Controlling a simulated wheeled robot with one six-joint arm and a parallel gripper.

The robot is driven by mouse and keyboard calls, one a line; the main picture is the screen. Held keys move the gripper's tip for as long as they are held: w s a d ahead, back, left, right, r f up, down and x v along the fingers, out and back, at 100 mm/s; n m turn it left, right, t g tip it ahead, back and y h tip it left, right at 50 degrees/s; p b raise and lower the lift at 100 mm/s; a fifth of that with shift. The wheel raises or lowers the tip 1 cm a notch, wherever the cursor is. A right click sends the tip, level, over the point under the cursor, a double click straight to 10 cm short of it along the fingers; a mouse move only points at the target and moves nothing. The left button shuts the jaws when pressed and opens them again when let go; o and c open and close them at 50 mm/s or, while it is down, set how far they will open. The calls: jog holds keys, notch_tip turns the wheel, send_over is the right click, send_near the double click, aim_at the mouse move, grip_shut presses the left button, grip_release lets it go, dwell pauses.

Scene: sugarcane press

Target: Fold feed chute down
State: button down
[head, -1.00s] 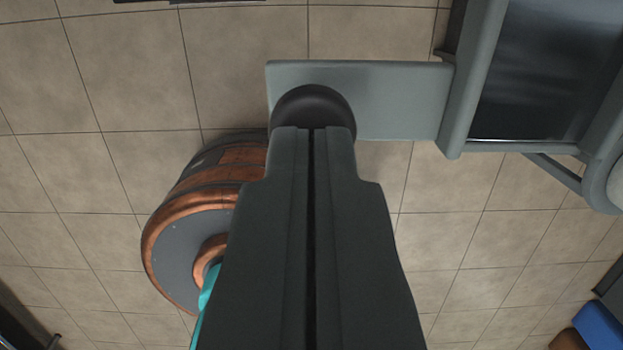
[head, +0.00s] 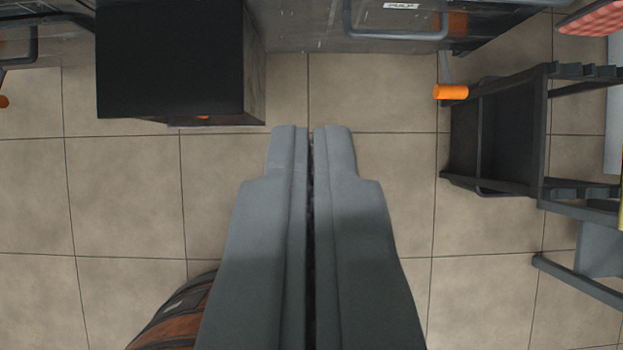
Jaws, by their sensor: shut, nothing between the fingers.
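My gripper (head: 311,130) is shut and empty, pointing up the picture over the tiled floor. It touches nothing that I can see. No feed chute that I can make out is in view now. The grey plate with the round black knob from the earlier frame is out of view.
A dark box (head: 170,65) juts out at upper left, in front of a metal unit with a bar handle (head: 395,34). An orange grip (head: 450,92) and black rack (head: 495,130) stand at right. A wooden barrel (head: 170,325) is partly hidden at lower left. Tiled floor (head: 375,95) is bare ahead.

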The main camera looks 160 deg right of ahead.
jog(key=w+r+x, duration=0.1)
jog(key=x, duration=0.9)
jog(key=w+a+r+x, duration=0.1)
jog(key=w+x, duration=0.1)
jog(key=x, duration=0.9)
jog(key=shift+a, duration=0.2)
jog(key=shift+r, duration=0.1)
